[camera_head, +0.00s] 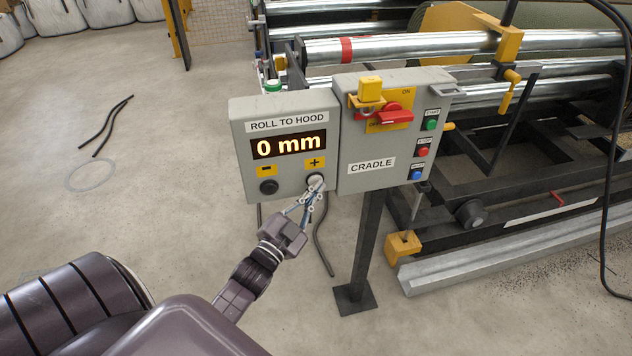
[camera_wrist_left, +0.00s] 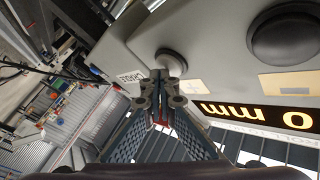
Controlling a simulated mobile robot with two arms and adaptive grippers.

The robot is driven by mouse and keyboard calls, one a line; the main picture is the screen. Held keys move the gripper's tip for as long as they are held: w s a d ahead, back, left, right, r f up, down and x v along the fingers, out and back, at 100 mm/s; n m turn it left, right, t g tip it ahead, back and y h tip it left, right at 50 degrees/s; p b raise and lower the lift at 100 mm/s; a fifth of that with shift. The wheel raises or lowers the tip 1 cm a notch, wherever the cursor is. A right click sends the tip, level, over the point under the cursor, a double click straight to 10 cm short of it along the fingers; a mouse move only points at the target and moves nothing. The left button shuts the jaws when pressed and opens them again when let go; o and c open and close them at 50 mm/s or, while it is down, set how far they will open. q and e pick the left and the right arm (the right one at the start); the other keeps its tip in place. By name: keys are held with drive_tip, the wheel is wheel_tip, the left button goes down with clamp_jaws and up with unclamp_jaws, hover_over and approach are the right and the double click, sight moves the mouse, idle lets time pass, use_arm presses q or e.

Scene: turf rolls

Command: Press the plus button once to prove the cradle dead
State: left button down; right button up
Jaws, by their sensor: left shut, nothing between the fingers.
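The plus button (camera_head: 316,179) is a round pale button below the yellow plus label (camera_head: 315,162) on the grey "ROLL TO HOOD" box (camera_head: 240,150). The box display (camera_head: 289,144) reads "0 mm". My left gripper (camera_head: 313,190) is shut and empty, its fingertips at the lower edge of the plus button. In the left wrist view, the closed tips (camera_wrist_left: 160,78) overlap the near edge of the button (camera_wrist_left: 171,60). I cannot tell whether they touch it. The cradle box (camera_head: 385,180), labelled "CRADLE", adjoins on the right. My right gripper is not in view.
The dark minus button (camera_head: 268,187) sits left of the plus button. The cradle box carries a red rotary switch (camera_head: 394,114) with a yellow piece (camera_head: 370,90) by it, and green, red and blue buttons. Steel rollers (camera_head: 400,47) lie behind. Floor at left is mostly clear.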

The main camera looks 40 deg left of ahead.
use_arm(q)
drive_tip(key=shift+s+d, duration=0.45)
drive_tip(key=shift+d, duration=0.05)
drive_tip(key=shift+s+d+p, duration=1.05)
drive_tip(key=shift+s+d, duration=0.55)
drive_tip(key=shift+d, duration=0.3)
